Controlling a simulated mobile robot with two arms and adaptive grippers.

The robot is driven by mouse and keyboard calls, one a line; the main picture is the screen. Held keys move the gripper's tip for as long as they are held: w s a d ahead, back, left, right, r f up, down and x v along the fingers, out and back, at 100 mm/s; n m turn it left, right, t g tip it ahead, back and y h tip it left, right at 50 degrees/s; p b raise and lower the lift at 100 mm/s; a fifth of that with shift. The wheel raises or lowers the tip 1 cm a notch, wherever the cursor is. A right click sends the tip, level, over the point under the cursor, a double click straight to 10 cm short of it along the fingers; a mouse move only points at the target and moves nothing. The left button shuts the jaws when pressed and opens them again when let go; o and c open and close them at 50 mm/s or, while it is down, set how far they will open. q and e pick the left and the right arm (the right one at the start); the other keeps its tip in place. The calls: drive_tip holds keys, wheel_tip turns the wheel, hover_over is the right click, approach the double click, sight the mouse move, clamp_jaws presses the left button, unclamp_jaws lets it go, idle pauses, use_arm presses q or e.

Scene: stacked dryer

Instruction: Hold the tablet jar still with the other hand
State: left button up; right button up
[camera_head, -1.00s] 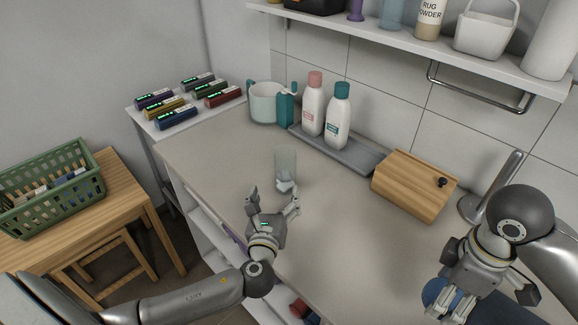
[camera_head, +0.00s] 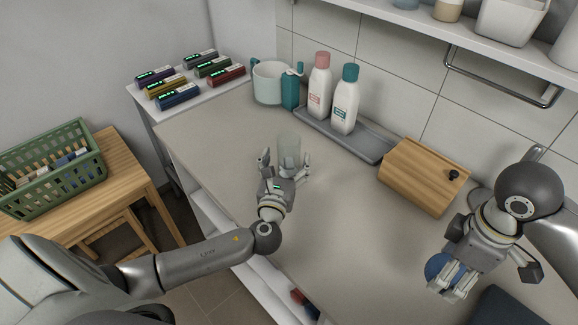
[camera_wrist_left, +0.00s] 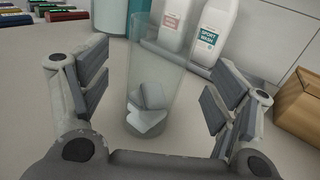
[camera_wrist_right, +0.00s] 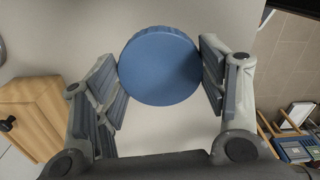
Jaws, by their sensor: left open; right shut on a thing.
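The tablet jar (camera_head: 289,147) is a clear upright glass on the counter, with white tablets in its bottom, seen closely in the left wrist view (camera_wrist_left: 153,75). My left gripper (camera_head: 284,165) is open, its fingers on either side of the jar; in the left wrist view gaps show between the pads (camera_wrist_left: 158,92) and the glass. My right gripper (camera_head: 447,278) is shut on a round blue lid (camera_wrist_right: 160,66), gripped at its sides, at the right of the counter. In the head view the fingers partly hide the lid.
A grey tray (camera_head: 375,149) with two white bottles stands behind the jar. A mug (camera_head: 268,84) and a teal container (camera_head: 291,92) are at the back left, a wooden box (camera_head: 420,183) to the right. The counter (camera_head: 335,215) between my grippers is clear.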

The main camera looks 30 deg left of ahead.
sight(291, 141)
use_arm(q)
drive_tip(key=shift+s, duration=0.1)
use_arm(e)
drive_tip(key=shift+s+r, duration=0.1)
drive_tip(key=shift+s, duration=0.05)
use_arm(q)
drive_tip(key=shift+w+r, duration=0.1)
drive_tip(key=shift+w, duration=0.2)
use_arm(e)
drive_tip(key=shift+r, duration=0.15)
use_arm(q)
drive_tip(key=shift+p+x, duration=0.8)
drive_tip(key=shift+x, duration=1.55)
use_arm(e)
drive_tip(key=shift+r, duration=0.6)
use_arm(q)
drive_tip(key=c, duration=1.6)
